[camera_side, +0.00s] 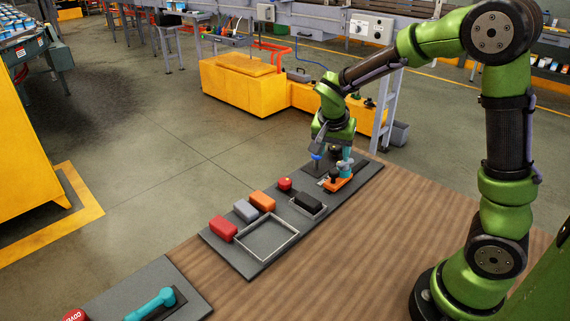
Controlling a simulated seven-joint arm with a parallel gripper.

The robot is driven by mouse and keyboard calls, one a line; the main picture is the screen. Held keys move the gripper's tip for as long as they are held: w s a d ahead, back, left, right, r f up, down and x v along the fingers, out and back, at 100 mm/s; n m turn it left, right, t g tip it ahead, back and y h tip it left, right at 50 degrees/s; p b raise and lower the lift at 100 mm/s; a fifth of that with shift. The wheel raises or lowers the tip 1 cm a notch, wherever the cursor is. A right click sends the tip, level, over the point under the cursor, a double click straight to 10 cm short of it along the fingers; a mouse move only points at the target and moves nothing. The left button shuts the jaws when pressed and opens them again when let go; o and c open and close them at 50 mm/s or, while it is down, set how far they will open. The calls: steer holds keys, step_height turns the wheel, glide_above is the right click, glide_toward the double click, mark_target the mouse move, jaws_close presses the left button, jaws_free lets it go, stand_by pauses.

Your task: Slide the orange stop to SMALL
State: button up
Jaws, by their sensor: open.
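A flat orange piece (338,184), which looks like the stop, sits near the far right end of the dark grey board (225,254). My gripper (331,160) is above and around that end of the board, pointing down, with its jaws open. A teal upright part (347,164) stands at the orange piece's right side. A blue part (317,157) shows on the left below my wrist. The view is too small to tell whether the fingers touch the orange piece. No SMALL marking can be read.
Red (223,229), grey (245,211) and orange (262,201) blocks stand beside an empty grey frame (267,241). A black block (308,201) lies in a small tray, near a red knob (285,184). A teal handle (151,304) lies on another board. The brown tabletop (330,260) is clear.

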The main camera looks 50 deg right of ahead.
mark_target(334, 171)
steer(key=x, duration=0.8)
steer(key=shift+w+d+f, duration=0.1)
steer(key=shift+d+f, duration=0.1)
steer(key=shift+f, duration=0.1)
jaws_close()
